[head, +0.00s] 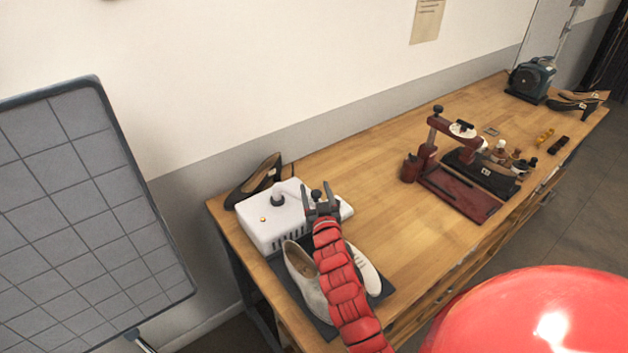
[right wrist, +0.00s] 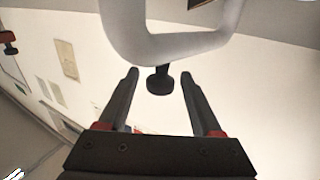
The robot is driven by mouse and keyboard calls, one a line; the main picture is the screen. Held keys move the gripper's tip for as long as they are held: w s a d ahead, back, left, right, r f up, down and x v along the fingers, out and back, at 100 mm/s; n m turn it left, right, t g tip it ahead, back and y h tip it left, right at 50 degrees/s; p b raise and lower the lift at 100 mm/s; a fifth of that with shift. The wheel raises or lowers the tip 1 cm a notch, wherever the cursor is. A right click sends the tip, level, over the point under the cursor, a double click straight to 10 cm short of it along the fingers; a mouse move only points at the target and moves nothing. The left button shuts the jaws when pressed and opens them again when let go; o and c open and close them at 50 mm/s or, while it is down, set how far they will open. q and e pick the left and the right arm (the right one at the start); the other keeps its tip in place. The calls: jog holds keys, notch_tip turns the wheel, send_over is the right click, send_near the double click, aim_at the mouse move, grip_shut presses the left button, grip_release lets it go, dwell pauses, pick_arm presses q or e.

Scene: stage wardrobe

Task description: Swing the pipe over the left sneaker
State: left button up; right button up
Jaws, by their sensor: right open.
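A white box-shaped machine (head: 270,226) stands at the near left end of the bench, and its pale pipe (head: 291,188) rises from the top. In the right wrist view the curved white pipe (right wrist: 180,45) crosses the top, and its black knob (right wrist: 159,81) lies between my fingertips. My right gripper (head: 318,192) is open around this knob, with a gap on both sides. The left sneaker (head: 302,272), greyish white, rests on a dark mat (head: 319,322). The right sneaker (head: 366,268) lies beside it, partly hidden by my red right arm. My left gripper is out of view.
A dark heeled shoe (head: 255,183) stands behind the machine by the wall. A dark red press (head: 462,190) with a black shoe stands mid-bench. A blue-green machine (head: 532,80) and heeled shoes (head: 577,103) are at the far end. A grey gridded panel (head: 75,200) stands left.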

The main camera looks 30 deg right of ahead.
jog(key=shift+p+x, duration=0.3)
jog(key=shift+x, duration=0.95)
grip_shut()
dwell(0.6)
